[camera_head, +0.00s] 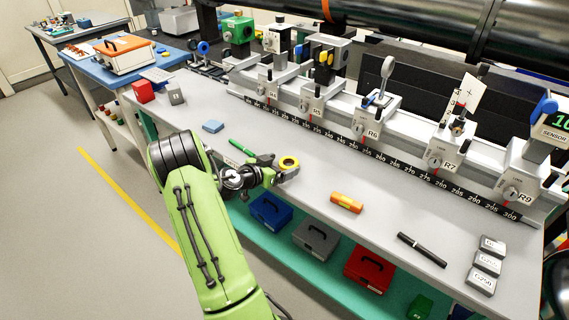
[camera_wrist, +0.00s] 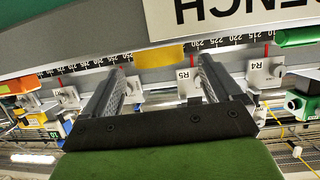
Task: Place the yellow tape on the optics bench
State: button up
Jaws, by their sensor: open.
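The yellow tape (camera_head: 288,162) is a small ring with a dark centre, on the grey top of the optics bench (camera_head: 395,218) near its front edge. My gripper (camera_head: 287,173) is right beside it, on its near side. In the wrist view the yellow tape (camera_wrist: 160,54) shows edge-on just past and between the two fingertips. My gripper (camera_wrist: 160,72) is open there, with nothing clamped in it. I cannot tell if a finger touches the tape. A large label ending in "BENCH" (camera_wrist: 250,12) shows at the top of the wrist view.
A rail (camera_head: 330,135) with optics mounts runs behind. Toolboxes (camera_head: 316,240) stand below.

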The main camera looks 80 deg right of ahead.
jog(key=w+a+r+n+t+y, duration=0.25)
jog(key=w+a+r, duration=0.2)
jog(key=a, duration=0.55)
jog(key=w+a+r+n+t+y, duration=0.25)
jog(key=w+a+r+n, duration=0.2)
jog(key=a, duration=0.55)
jog(key=w+a+r+n+t+y, duration=0.1)
jog(key=w+a+r+n+t, duration=0.3)
jog(key=a, duration=0.6)
jog(key=s+a+r+n+t+y, duration=0.1)
jog(key=s+a+n+y, duration=0.1)
jog(key=a+n, duration=0.2)
jog(key=s+a+r+n+t+y, duration=0.1)
jog(key=s+a+n+y, duration=0.1)
jog(key=a, duration=0.8)
jog(key=s+a+r+n+t+y, duration=0.1)
jog(key=s+a+r+n+y, duration=0.1)
jog(key=a+n, duration=0.4)
jog(key=shift+s+a, duration=0.5)
jog(key=shift+s, duration=0.4)
